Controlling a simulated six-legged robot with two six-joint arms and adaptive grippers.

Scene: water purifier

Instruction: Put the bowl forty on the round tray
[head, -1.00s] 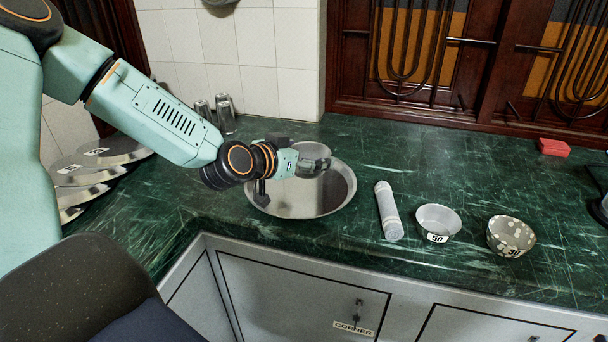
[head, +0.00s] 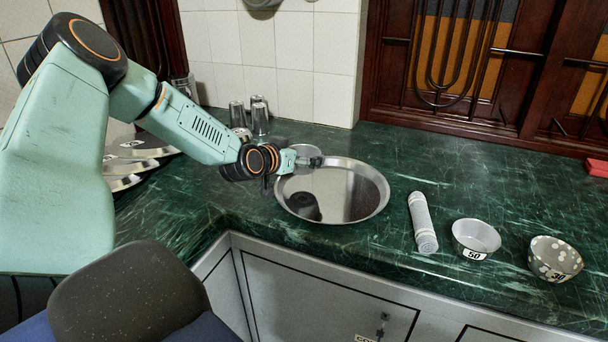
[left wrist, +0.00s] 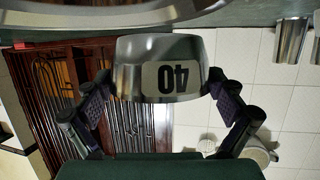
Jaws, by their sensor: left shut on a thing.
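The bowl forty (left wrist: 140,52) is a metal bowl with a white "40" label, upside down in the left wrist view. My left gripper (left wrist: 163,92) is shut on it, one finger at each side. In the head view the held bowl (head: 306,149) is at the back left rim of the round tray (head: 352,197), partly hidden by my left gripper (head: 303,161). The tray is shiny metal, flat on the counter, with my arm reflected in it. I cannot tell whether the bowl touches it. My right gripper is not in view.
Metal cups (head: 260,118) stand behind my left arm. Metal plates (head: 135,165) are at the left. A tiled wall is behind.

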